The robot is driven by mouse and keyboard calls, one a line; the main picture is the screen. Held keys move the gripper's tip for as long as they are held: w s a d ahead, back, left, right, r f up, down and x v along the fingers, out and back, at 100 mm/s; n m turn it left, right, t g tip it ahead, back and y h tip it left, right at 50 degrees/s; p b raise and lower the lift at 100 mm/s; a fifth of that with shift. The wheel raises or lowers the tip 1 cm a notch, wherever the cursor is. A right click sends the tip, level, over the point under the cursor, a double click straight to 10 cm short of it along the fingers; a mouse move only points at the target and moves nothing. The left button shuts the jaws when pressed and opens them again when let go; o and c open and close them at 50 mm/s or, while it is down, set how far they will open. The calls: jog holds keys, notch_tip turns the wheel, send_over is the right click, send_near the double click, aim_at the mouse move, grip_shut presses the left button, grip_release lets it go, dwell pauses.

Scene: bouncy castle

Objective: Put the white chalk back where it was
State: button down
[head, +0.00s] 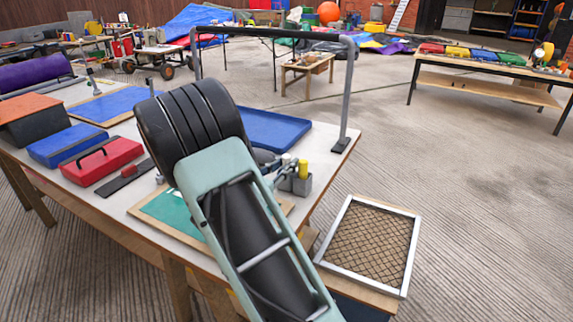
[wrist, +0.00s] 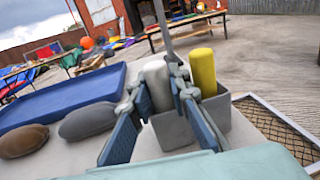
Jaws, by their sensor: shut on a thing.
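The white chalk (wrist: 157,85) is a thick pale stick standing upright between the fingers of my gripper (wrist: 157,108) in the wrist view. My gripper is shut on it. The grey holder (wrist: 221,118) is right below and beside the fingers, and a yellow chalk (wrist: 203,72) stands upright in its right part. The white chalk is over the holder's left part; its lower end is hidden, so I cannot tell whether it is inside. In the head view the holder (head: 302,186) and yellow chalk (head: 303,169) show at the table's right edge, with my gripper (head: 284,171) beside them.
A blue tray (wrist: 62,101) lies behind, with dark rounded stones (wrist: 88,121) in front of it. A metal frame (head: 346,95) arches over the table. A red case (head: 102,161) lies on the left. A mesh-topped frame (head: 368,243) stands lower, right of the table.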

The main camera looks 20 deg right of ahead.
jog(key=c, duration=2.1)
grip_release()
jog(key=p+v, duration=0.2)
jog(key=v, duration=1)
jog(key=shift+r, duration=0.1)
